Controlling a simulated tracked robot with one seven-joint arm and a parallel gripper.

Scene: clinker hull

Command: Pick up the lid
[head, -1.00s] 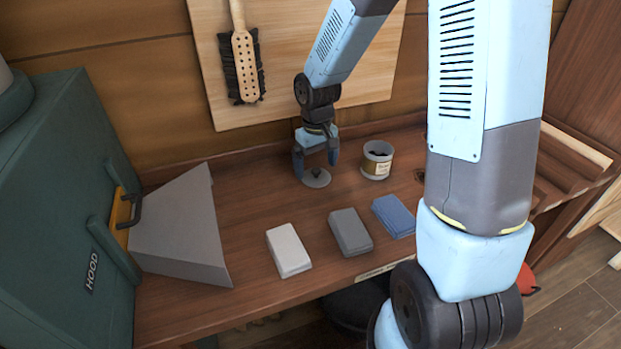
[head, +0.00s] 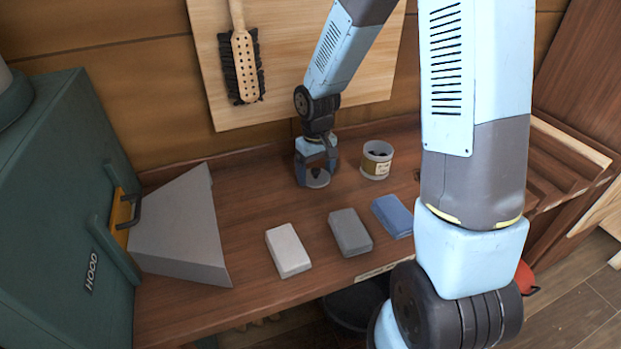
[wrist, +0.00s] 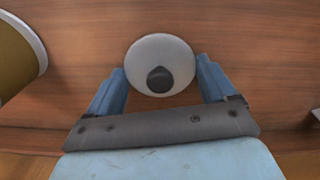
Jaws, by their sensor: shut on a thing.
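The lid (head: 318,181) is a small pale round disc with a dark knob, at the back of the wooden bench. It also shows in the wrist view (wrist: 143,53), its knob roughly central. My gripper (head: 317,172) points down over it, with one blue finger on each side of the disc; in the wrist view my gripper (wrist: 161,82) is shut on the lid by its rim. The lid is at or very near the bench top; I cannot tell if there is a gap below it.
An open labelled jar (head: 376,161) with dark contents stands just right of the lid. White (head: 288,251), grey (head: 350,232) and blue (head: 393,216) blocks lie in front. A grey wedge-shaped hood (head: 180,232) and green cabinet (head: 50,190) are at left.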

